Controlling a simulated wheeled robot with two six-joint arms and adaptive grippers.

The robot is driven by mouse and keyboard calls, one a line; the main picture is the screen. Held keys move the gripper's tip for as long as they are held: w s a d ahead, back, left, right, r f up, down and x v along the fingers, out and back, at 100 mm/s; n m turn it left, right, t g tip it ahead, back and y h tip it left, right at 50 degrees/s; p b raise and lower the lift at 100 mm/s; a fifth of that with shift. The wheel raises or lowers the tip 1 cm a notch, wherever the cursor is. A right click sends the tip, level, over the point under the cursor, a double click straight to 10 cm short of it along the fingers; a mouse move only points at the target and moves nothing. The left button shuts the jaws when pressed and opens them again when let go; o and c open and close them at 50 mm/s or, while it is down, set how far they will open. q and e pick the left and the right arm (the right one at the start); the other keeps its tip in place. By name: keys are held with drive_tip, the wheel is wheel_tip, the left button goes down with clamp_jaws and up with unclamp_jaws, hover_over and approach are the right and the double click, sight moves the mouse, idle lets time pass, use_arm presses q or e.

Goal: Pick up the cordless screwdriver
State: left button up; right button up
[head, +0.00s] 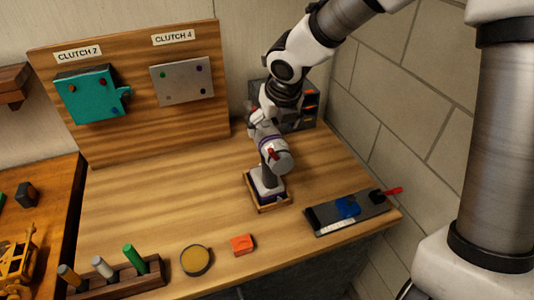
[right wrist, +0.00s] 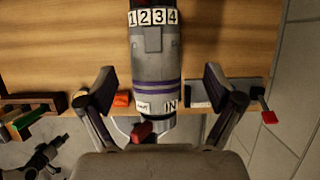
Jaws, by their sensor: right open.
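The cordless screwdriver (head: 270,150) is grey and white with a purple band and a red part. It stands upright on its battery base in a small wooden holder (head: 287,204). In the right wrist view its grey body (right wrist: 155,65), marked 1 2 3 4 and IN, lies between my fingers. My right gripper (head: 262,116) is at the screwdriver's far side in the head view, partly hidden by it. In the right wrist view the right gripper (right wrist: 158,80) is open, with a gap on each side of the body. My left gripper is not in view.
A board with a teal plate (head: 92,94) and a grey plate (head: 182,80) stands behind. A black tray (head: 325,217), orange block (head: 242,244), round yellow dish (head: 195,260) and bit rack (head: 130,283) line the front. The left middle of the bench is clear.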

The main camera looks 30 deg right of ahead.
drive_tip(key=shift+s+a+f, duration=0.1)
drive_tip(key=shift+a+f, duration=0.1)
drive_tip(key=shift+f, duration=0.25)
drive_tip(key=shift+s+a+f, duration=0.1)
drive_tip(key=shift+s+a, duration=0.25)
drive_tip(key=shift+a, duration=0.05)
drive_tip(key=shift+a+f, duration=0.15)
drive_tip(key=shift+f, duration=0.1)
drive_tip(key=w+f, duration=0.1)
drive_tip(key=w+d+f, duration=0.1)
drive_tip(key=f, duration=0.1)
drive_tip(key=f+b, duration=0.1)
drive_tip(key=shift+w+d+f, duration=0.25)
drive_tip(key=shift+w+d, duration=0.1)
drive_tip(key=shift+w, duration=0.25)
drive_tip(key=shift+s+a+r, duration=0.35)
drive_tip(key=shift+s, duration=0.2)
drive_tip(key=shift+w+d+f, duration=0.2)
drive_tip(key=shift+w+f, duration=0.1)
drive_tip(key=shift+f, duration=0.15)
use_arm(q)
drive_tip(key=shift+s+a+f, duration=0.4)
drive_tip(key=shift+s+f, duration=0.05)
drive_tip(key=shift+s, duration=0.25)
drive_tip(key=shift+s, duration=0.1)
use_arm(e)
drive_tip(key=shift+s+a+r, duration=0.1)
drive_tip(key=shift+s+r, duration=0.05)
drive_tip(key=shift+s, duration=0.05)
